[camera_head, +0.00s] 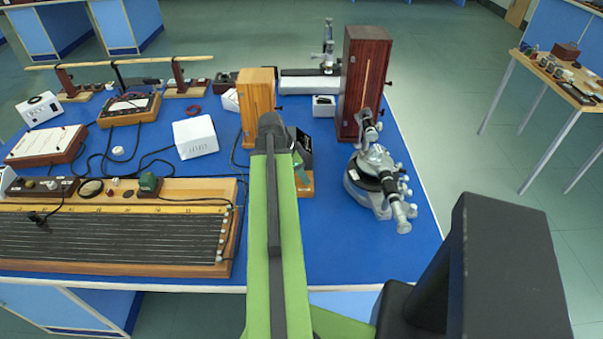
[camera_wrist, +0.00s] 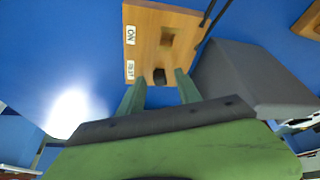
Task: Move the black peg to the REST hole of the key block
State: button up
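The wooden key block (camera_wrist: 145,52) shows in the wrist view with an "ON" label (camera_wrist: 131,35) and a "REST" label (camera_wrist: 130,70). The black peg (camera_wrist: 159,76) stands at the hole beside the REST label; its seating depth cannot be told. The square hole (camera_wrist: 167,37) beside the ON label is empty. My gripper (camera_wrist: 160,82) is open, its two green fingers on either side of the peg with gaps to both. In the head view my arm hides much of the key block (camera_head: 305,188), and the peg is not seen.
A tall dark wooden box (camera_head: 365,75) and a grey metal instrument (camera_head: 378,182) stand right of the block. A lighter wooden box (camera_head: 256,100) stands behind it. A long stringed board (camera_head: 110,235) fills the left front. Blue table is clear in front of the block.

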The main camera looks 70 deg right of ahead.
jog(key=p+v, duration=1.6)
jog(key=v, duration=0.1)
jog(key=shift+r, duration=0.15)
jog(key=shift+a, duration=0.1)
